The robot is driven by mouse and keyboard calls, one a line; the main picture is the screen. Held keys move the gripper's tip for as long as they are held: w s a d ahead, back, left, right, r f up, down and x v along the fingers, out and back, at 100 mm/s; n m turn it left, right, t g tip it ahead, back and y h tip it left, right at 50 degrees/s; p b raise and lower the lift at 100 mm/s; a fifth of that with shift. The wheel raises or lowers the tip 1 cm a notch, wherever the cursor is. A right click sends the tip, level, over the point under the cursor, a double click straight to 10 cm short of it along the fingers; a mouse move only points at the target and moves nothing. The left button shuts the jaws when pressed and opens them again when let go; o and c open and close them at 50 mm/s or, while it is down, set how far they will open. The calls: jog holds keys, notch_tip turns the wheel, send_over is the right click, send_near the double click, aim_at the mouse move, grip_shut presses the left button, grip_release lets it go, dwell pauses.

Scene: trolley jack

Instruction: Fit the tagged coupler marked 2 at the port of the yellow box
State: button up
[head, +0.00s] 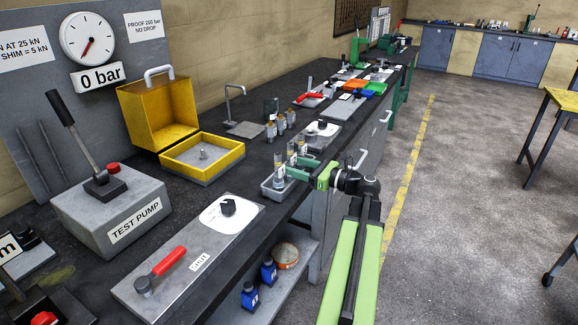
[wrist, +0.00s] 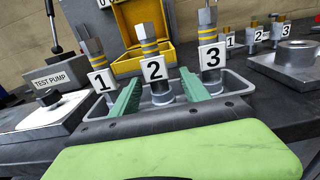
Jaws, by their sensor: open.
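In the head view my gripper (head: 302,170) is at the tray, partly covering the couplers. The yellow box (head: 160,112) stands open on the bench, its low yellow tray part (head: 229,162) holding a small grey port (head: 203,153).
A second group of smaller tagged pieces (head: 281,123) stands behind the tray. A grey block with a round collar (wrist: 297,52) is at right. The test pump (head: 110,205) and a plate with a red-handled valve (head: 168,262) are to the left. The gauge (head: 88,38) reads 0 bar.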

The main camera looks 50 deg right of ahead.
jog(key=x, duration=0.5)
jog(key=shift+r, duration=0.2)
grip_shut()
